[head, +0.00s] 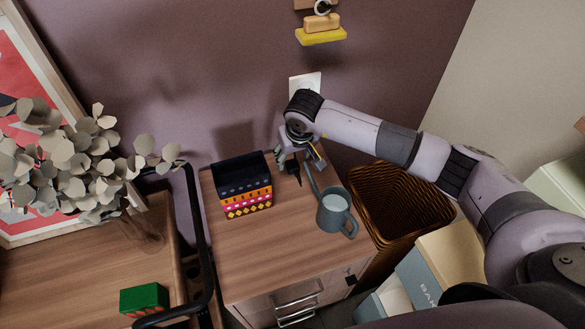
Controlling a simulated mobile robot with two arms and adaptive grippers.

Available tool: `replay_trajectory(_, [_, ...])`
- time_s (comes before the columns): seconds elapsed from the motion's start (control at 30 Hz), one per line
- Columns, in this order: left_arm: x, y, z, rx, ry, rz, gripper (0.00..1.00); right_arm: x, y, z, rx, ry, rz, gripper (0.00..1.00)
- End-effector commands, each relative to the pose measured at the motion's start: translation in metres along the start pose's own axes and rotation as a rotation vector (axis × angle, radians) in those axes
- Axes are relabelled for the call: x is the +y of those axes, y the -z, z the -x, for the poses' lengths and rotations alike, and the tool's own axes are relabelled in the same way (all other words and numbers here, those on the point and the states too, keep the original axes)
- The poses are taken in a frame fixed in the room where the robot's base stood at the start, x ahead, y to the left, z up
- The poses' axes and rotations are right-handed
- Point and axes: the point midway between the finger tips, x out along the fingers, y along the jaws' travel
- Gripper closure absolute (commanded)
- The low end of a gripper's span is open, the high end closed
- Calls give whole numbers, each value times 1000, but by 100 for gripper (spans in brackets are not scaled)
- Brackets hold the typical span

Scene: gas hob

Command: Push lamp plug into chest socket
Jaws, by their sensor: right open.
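My right gripper (304,165) points down over the back of the wooden chest (250,265), between a stack of patterned boxes (247,190) and a grey-blue mug (335,211). It is open, and I make out nothing held between its fingers. A white wall socket plate (305,84) is on the purple wall just behind and above my right wrist, which covers its lower part. I cannot make out the lamp plug or its cord. My left gripper is out of view.
A dark wicker basket (382,205) stands right of the chest, with boxes (447,262) in front of it. A black tubular frame (200,240) and leafy plant (70,160) are at left. A yellow shelf (321,36) is above the socket. The chest's front top is clear.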

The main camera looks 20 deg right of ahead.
Motion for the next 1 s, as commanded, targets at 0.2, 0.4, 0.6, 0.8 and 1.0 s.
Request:
replay_trajectory(0.2, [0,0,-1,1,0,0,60,0,0,-2,-1,0,0,47])
replay_trajectory(0.4, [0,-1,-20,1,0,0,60,4,-2,-34,-3,1,-3,47])
replay_trajectory(0.6, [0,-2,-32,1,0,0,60,4,0,-52,0,1,-1,47])
replay_trajectory(0.8, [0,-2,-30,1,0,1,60,5,1,-52,0,1,0,47])
replay_trajectory(1.0, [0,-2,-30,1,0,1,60,5,1,-51,0,0,0,47])
